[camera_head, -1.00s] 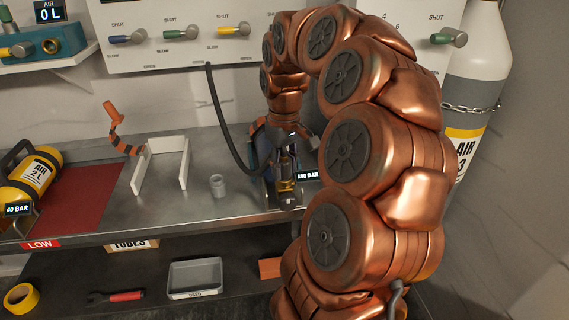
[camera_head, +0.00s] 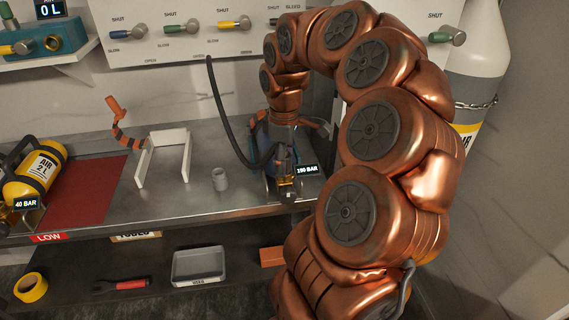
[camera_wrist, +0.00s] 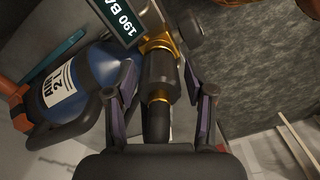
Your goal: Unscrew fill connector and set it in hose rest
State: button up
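The fill connector (camera_wrist: 159,75) is a dark cylinder in line with the brass valve (camera_wrist: 158,43) of a blue air cylinder (camera_wrist: 80,85). My gripper (camera_wrist: 165,95) has one finger on each side of the connector, with a visible gap on both sides. In the head view, my gripper (camera_head: 288,140) points down over the valve, partly hiding the connector. A black hose (camera_head: 228,125) drops from the panel and curves up to the connector. A small open grey cup (camera_head: 220,179) stands left of the blue cylinder; no label shows whether it is the hose rest.
A white frame (camera_head: 186,160) and an orange-and-black curved piece (camera_head: 118,125) stand farther left. A yellow cylinder (camera_head: 38,172) lies by a red mat (camera_head: 92,190). The display (camera_head: 307,170) reads 190 BAR. Bare bench surrounds the cup. The valve panel (camera_head: 180,50) stands behind.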

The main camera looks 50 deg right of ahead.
jog(key=shift+o, duration=0.5)
